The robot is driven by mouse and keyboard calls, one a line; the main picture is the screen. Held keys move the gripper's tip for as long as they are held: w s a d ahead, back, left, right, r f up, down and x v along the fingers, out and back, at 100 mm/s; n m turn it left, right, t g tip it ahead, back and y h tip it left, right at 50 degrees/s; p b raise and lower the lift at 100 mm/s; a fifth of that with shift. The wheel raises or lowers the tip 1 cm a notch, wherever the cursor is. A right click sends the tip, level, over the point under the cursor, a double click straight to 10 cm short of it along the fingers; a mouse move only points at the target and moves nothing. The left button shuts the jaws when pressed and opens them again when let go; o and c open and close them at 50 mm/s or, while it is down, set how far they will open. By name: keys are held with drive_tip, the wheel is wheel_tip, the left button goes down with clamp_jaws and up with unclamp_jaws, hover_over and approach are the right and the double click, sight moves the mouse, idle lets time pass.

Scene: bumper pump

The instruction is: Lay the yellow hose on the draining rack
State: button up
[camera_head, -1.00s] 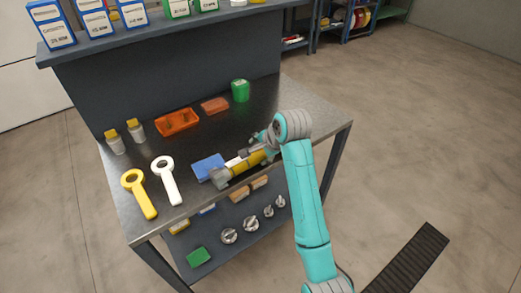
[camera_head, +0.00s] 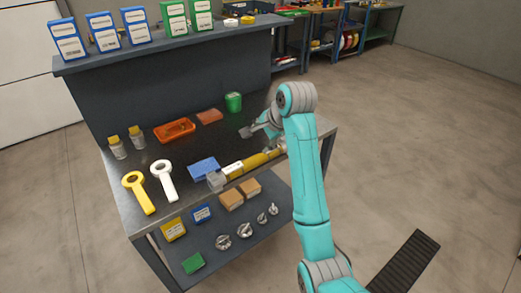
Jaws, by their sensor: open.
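A long yellow cylinder with grey ends (camera_head: 262,159) lies on the front part of the metal bench (camera_head: 222,132); a white label is on it. It is the only long yellow piece that could be the hose, but it looks stiff. My gripper (camera_head: 248,132) is open and empty, pointing left over the bench behind the cylinder's right part and apart from it. I cannot make out a draining rack for certain.
A blue pad (camera_head: 204,168) lies left of the cylinder. A yellow ring tool (camera_head: 145,200) and a white one (camera_head: 168,190) lie at the left. Behind are an orange tray (camera_head: 174,131), a red block (camera_head: 209,116) and a green container (camera_head: 233,103). A lower shelf (camera_head: 240,253) holds several parts.

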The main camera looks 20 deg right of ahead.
drive_tip(key=shift+s+r, duration=0.2)
drive_tip(key=shift+r, duration=0.15)
